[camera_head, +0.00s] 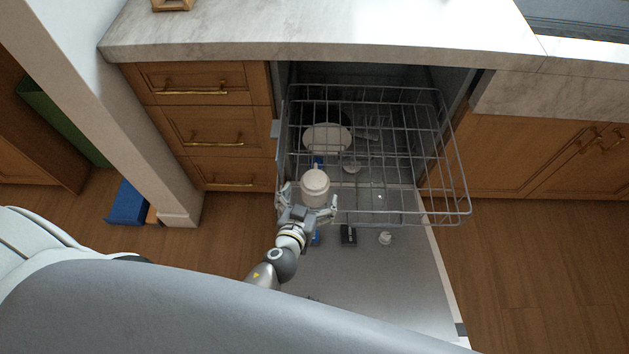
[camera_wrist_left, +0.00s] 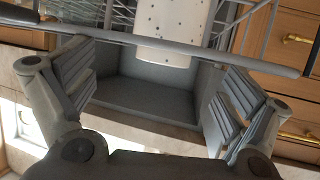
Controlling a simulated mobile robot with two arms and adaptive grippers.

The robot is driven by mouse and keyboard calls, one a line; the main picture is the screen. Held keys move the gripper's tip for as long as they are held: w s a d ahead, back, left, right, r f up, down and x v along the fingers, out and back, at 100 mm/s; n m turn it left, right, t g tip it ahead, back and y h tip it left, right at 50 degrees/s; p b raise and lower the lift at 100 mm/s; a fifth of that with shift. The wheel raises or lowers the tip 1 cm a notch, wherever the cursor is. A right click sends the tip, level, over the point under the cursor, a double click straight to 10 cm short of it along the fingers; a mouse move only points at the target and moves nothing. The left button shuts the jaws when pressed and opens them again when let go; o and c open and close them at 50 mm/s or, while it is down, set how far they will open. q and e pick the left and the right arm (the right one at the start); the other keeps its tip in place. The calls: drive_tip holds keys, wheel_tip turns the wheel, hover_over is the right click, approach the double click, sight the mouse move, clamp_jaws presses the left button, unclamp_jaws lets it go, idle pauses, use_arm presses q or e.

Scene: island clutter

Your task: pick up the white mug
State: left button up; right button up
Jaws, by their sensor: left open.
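The white mug (camera_head: 315,183) shows in the head view as a pale, rounded cylinder at the left front part of the wire rack. Contact between fingers and mug cannot be told. My right gripper is not in view.
The pulled-out dishwasher rack (camera_head: 455,170) surrounds the reach area with thin wires. A white plate (camera_head: 327,138) sits farther back. The lowered door (camera_head: 385,285) lies below, with a dark item (camera_head: 348,235) and a small white item (camera_head: 385,238). Drawers (camera_head: 215,127) stand left.

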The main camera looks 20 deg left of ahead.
sight(314, 181)
use_arm(q)
drive_tip(key=shift+w+a+p, duration=0.25)
drive_tip(key=shift+w+p, duration=0.35)
drive_tip(key=shift+w, duration=0.65)
drive_tip(key=shift+x, duration=1.1)
drive_tip(key=shift+w+a+f, duration=0.15)
drive_tip(key=shift+w+f, duration=0.05)
drive_tip(key=shift+w, duration=0.05)
drive_tip(key=shift+c, duration=0.9)
drive_tip(key=shift+w, duration=0.1)
drive_tip(key=c, duration=1.1)
drive_tip(key=shift+c, duration=0.2)
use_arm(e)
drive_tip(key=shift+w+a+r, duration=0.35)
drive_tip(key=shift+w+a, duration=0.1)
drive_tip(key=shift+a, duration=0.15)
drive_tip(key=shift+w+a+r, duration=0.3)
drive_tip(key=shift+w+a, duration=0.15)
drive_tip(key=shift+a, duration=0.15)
use_arm(q)
drive_tip(key=shift+r, duration=0.1)
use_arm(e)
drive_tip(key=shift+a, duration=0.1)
